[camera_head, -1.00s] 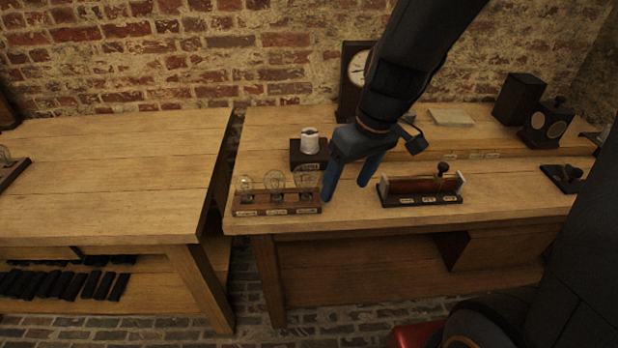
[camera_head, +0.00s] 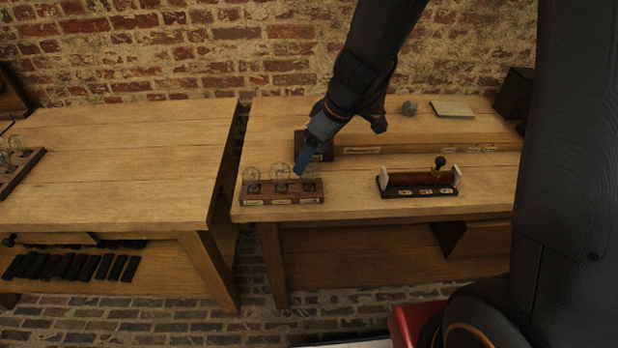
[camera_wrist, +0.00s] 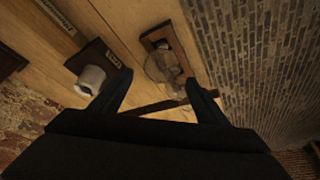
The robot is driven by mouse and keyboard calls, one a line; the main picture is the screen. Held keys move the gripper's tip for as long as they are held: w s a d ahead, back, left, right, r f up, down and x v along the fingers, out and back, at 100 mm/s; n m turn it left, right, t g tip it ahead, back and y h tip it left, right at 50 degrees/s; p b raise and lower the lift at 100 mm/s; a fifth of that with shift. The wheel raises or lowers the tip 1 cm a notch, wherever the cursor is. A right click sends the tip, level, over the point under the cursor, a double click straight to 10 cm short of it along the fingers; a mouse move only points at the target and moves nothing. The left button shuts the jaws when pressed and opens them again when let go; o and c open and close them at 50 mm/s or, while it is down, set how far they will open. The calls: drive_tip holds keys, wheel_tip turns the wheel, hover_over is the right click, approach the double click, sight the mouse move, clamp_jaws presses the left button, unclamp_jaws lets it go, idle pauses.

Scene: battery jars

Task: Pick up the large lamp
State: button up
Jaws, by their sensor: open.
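A small wooden rack (camera_head: 284,199) with paper labels stands at the front left of the right-hand bench and holds clear glass lamps. The lamp on its right (camera_head: 309,172) is partly hidden by my gripper (camera_head: 301,166), and its size is hard to judge here. In the wrist view, the rack (camera_wrist: 150,37) and glass bulbs (camera_wrist: 162,66) lie ahead of and between the fingertips of my gripper (camera_wrist: 158,80). The bulbs overlap there, so I cannot tell them apart. My gripper is open and empty, pointing down at the rack's right end.
A dark block with a white cup-like piece (camera_wrist: 91,79) stands behind the rack, close to one finger. A dark wooden instrument with a rod (camera_head: 418,184) stands to the right. A gap separates the left bench (camera_head: 110,150) from this one.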

drive_tip(key=shift+x, duration=1.45)
drive_tip(key=c, duration=1.3)
drive_tip(key=shift+o, duration=0.2)
drive_tip(key=shift+r, duration=0.1)
